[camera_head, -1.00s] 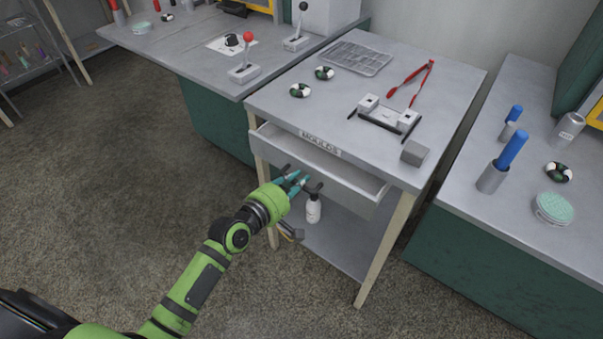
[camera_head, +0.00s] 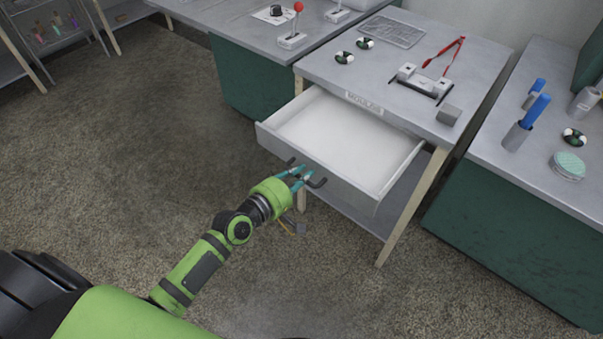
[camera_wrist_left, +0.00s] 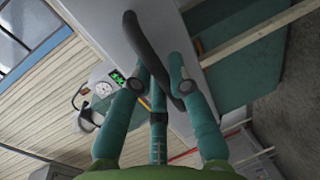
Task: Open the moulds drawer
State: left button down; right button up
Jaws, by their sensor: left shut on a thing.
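The moulds drawer (camera_head: 345,140) stands pulled far out of the table, and its pale inside looks empty. Its label, MOULDS (camera_head: 364,103), is on the table edge above it. My left gripper (camera_head: 302,177) is shut on the dark bar handle (camera_head: 317,183) at the drawer's front. In the left wrist view the handle (camera_wrist_left: 150,50) runs between the teal fingers, against the grey drawer front. Part of the handle is hidden behind the fingers. My right gripper does not show.
On the tabletop are a grey fixture (camera_head: 424,82), a grey block (camera_head: 448,115), red-handled tongs (camera_head: 445,56) and a flat tray (camera_head: 391,33). A green-sided bench (camera_head: 510,235) stands at right. The floor (camera_head: 130,150) at left is clear.

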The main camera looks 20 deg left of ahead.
pick_arm(q)
jog(key=c, duration=1.2)
grip_release()
jog(key=shift+o, duration=0.2)
jog(key=v, duration=1.2)
jog(key=shift+f, duration=0.1)
